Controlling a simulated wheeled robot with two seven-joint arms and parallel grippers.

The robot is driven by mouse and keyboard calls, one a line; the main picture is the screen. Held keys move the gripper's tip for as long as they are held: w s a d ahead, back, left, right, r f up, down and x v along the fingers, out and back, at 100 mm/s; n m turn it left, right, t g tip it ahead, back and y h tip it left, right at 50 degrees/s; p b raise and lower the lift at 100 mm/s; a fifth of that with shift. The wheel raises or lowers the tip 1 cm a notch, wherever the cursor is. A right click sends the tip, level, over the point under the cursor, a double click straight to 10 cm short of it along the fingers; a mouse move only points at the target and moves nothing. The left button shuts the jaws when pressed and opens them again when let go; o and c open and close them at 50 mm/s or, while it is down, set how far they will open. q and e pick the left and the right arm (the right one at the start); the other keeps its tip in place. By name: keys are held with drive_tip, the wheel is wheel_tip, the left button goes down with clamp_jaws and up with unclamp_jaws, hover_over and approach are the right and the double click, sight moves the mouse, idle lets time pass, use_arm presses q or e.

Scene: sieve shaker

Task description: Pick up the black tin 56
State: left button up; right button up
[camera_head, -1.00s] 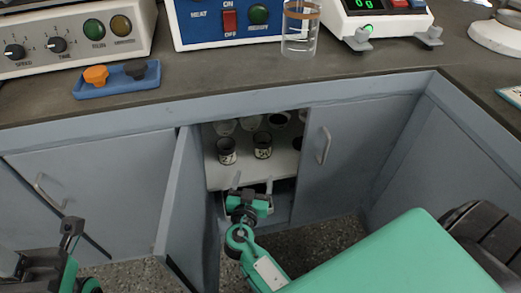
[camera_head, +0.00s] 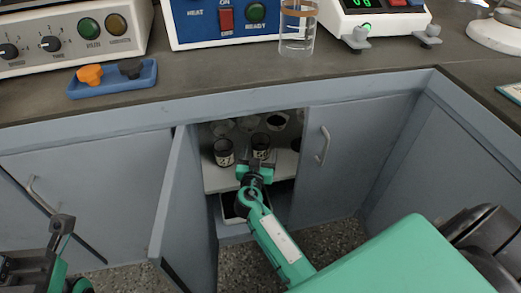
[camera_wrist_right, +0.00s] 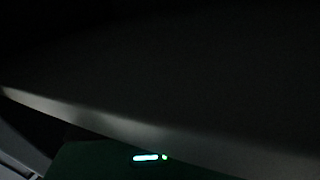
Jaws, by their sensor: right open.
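Two dark tins with pale labels stand upright side by side on the shelf in the open cabinet: a left tin (camera_head: 224,152) and a right tin (camera_head: 261,145). Their label numbers are too small to read, so I cannot tell which is 56. My right gripper (camera_head: 257,165) is open at the cabinet opening, just in front of the right tin, and covers its lower part. I cannot tell whether its fingers are around it. The right wrist view is nearly black and shows no tin. My left gripper (camera_head: 62,226) is at the lower left, far from the tins.
More vessels (camera_head: 277,121) stand behind the tins on the pale shelf (camera_head: 216,182). The opened left door (camera_head: 180,200) and the closed right door (camera_head: 325,150) bound the narrow opening. The countertop (camera_head: 210,80) overhangs it, with a blue tray (camera_head: 112,79) and a glass beaker (camera_head: 298,35).

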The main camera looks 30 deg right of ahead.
drive_tip(key=c, duration=1.1)
